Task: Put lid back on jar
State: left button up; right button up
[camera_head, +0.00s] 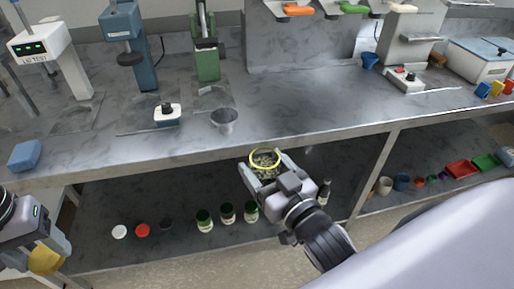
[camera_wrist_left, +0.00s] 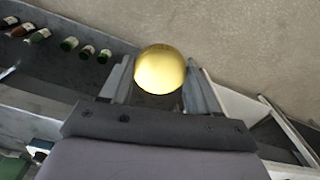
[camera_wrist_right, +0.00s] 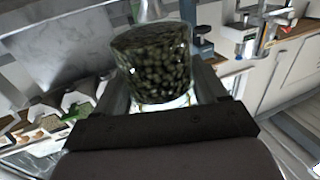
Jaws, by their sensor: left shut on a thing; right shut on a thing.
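The glass jar (camera_head: 265,165) is in the middle of the head view, full of dark green pieces, with a yellow ring at its open top. My right gripper (camera_head: 262,175) is shut on the jar and holds it at the bench's front edge. The jar (camera_wrist_right: 158,68) fills the middle of the right wrist view between the fingers. The gold-yellow lid (camera_head: 47,260) is at the far left of the head view. My left gripper (camera_wrist_left: 158,78) is shut on this round lid (camera_wrist_left: 160,68), well apart from the jar. The lid's underside is hidden.
The lower shelf (camera_head: 180,250) holds several small jars (camera_head: 228,212), loose lids (camera_head: 142,230), cups (camera_head: 402,181) and trays (camera_head: 458,169). Open space lies between my two grippers.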

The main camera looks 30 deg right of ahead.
jog(key=s+a+n+g+y, duration=0.2)
jog(key=a+n+g+y, duration=0.2)
jog(key=a+n+y, duration=0.3)
jog(key=a+r+y, duration=0.1)
jog(key=a+y, duration=0.2)
jog(key=a, duration=0.4)
jog(key=shift+a+y, duration=0.25)
jog(key=shift+y, duration=0.05)
jog(key=shift+f, duration=0.1)
pick_arm(q)
jog(key=d+r+m, duration=0.2)
jog(key=d+r, duration=0.3)
jog(key=d, duration=0.4)
jog(key=s+d+r+m, duration=0.1)
jog(key=d+r, duration=0.3)
jog(key=d, duration=0.5)
jog(key=s+d+r+m, duration=0.1)
jog(key=d+r+m, duration=0.1)
jog(key=d+r, duration=0.3)
jog(key=d, duration=0.4)
jog(key=shift+r+m, duration=0.35)
jog(key=shift+m, duration=0.05)
jog(key=shift+f, duration=0.1)
jog(key=shift+f, duration=1.95)
jog(key=shift+a, duration=0.1)
jog(key=shift+f, duration=0.9)
